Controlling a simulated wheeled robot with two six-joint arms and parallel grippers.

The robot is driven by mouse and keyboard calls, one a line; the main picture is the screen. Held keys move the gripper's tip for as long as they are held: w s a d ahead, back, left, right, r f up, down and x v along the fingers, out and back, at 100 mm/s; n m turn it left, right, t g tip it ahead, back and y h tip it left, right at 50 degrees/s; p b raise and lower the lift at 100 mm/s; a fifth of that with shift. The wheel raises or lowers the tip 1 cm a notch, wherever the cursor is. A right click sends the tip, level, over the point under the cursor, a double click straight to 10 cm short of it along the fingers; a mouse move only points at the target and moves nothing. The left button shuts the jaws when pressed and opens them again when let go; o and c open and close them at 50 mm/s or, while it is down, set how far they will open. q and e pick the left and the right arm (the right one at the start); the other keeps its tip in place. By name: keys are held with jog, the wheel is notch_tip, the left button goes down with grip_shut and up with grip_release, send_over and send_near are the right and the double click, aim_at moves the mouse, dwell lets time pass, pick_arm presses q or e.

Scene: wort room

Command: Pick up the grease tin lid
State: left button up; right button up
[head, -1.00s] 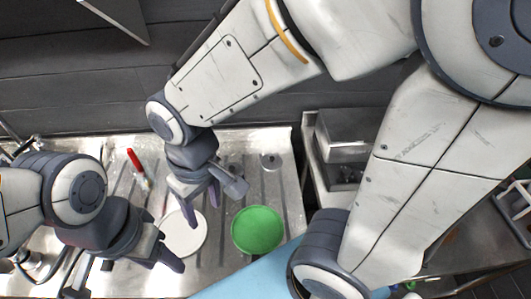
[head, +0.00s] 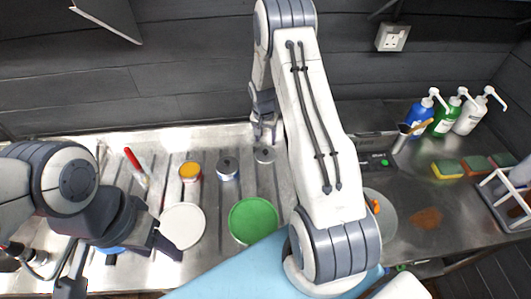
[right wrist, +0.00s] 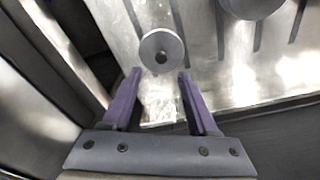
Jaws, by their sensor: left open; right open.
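The grease tin lid (head: 264,154) appears to be the small round grey metal disc with a dark centre, lying on the ribbed steel drainer near its back edge. It also shows in the right wrist view (right wrist: 162,48), just beyond the fingertips and roughly centred between them. My right gripper (head: 265,130) is open and empty close to it; its two purple fingers (right wrist: 159,85) are apart in the wrist view, not around the disc. My left gripper (head: 115,262) is open at the lower left, away from the disc.
A grey tin (head: 228,170) and an orange-topped tin (head: 190,171) stand left of the disc. A white plate (head: 183,226), a green plate (head: 253,220) and a red-handled brush (head: 134,159) are on the drainer. Pump bottles (head: 443,117) and sponges (head: 448,170) are at the right.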

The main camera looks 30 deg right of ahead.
aim_at(265, 150)
jog(key=shift+f, duration=0.75)
jog(key=shift+w+f+p, duration=0.1)
jog(key=shift+f+p, duration=0.45)
jog(key=shift+p, duration=0.1)
jog(key=f+p, duration=0.1)
jog(key=f, duration=0.2)
jog(key=shift+w+d+f+p, duration=0.1)
jog(key=shift+w+d+p, duration=0.1)
jog(key=shift+p, duration=0.2)
jog(key=shift+f, duration=0.55)
grip_shut()
